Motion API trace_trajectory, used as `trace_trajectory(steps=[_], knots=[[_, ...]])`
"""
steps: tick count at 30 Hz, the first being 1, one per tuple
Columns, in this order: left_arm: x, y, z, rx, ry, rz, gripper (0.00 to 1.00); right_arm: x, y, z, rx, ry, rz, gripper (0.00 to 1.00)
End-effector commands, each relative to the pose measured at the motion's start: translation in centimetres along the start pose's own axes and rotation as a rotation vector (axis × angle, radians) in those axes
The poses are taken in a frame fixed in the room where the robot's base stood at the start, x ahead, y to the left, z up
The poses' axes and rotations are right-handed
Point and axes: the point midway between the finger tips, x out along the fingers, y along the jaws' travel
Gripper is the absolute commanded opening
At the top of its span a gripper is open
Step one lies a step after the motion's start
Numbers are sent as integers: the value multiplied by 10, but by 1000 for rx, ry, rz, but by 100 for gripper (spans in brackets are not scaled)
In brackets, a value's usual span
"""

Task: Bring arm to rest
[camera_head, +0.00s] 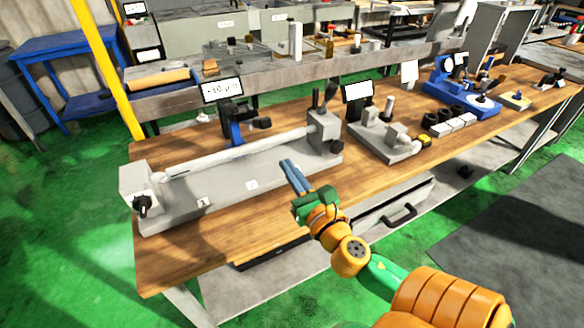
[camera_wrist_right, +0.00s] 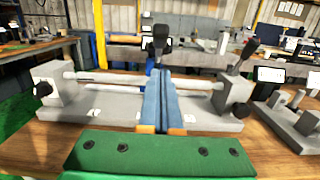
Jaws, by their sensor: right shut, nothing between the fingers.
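My right gripper (camera_head: 291,172) reaches in from the lower right in the head view, over the front edge of the bench. Its two blue fingers lie together, shut and empty; they also show in the right wrist view (camera_wrist_right: 163,75). In front of the fingertips is a grey bench fixture (camera_head: 255,180) with a pale horizontal bar (camera_head: 235,153) held between its two end blocks. In the wrist view the fingers cover the middle of this fixture (camera_wrist_right: 95,105). The gripper appears to hold nothing. My left gripper is not in view.
The wooden bench (camera_head: 190,253) carries a second grey fixture (camera_head: 385,138), a blue device (camera_head: 460,95) and several small white blocks. A drawer with a black handle (camera_head: 399,215) sits below the front edge. Green floor (camera_head: 75,230) lies open at the left; a yellow post (camera_head: 105,65) stands behind.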

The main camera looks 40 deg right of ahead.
Motion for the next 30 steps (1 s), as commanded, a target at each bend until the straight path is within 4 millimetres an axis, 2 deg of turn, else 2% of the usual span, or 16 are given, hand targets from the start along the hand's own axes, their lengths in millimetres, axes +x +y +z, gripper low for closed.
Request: trace_trajectory(steps=[4, 16, 17, 19, 20, 22, 23, 24, 25, 26, 27, 29, 30], knots=[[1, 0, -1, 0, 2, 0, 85, -8, 0, 2, 0, 1, -1, 0], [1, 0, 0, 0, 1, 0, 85, -8, 0, 2, 0, 1, -2, 0], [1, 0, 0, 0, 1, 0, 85, -8, 0, 1, 3, 3, -2, 0], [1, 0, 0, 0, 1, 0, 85, -7, -4, -13, 47, 39, -13, 0], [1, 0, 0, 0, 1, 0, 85, -6, -7, -27, 90, 72, -24, 0], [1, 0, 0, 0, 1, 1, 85, -8, -18, -78, 263, 193, -79, 0], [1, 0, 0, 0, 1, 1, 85, -13, -22, -108, 365, 259, -117, 0], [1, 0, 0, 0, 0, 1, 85, -22, -28, -149, 516, 349, -182, 0], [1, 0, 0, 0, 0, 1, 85, -32, -30, -179, 629, 412, -237, 0], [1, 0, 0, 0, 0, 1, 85, -43, -32, -208, 743, 471, -300, 0], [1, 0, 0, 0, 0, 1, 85, -62, -32, -245, 893, 542, -391, 0], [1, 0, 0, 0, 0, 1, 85, -97, -29, -299, 1121, 634, -561, 0], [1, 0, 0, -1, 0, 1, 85, -125, -25, -332, 1270, 683, -694, 0]])
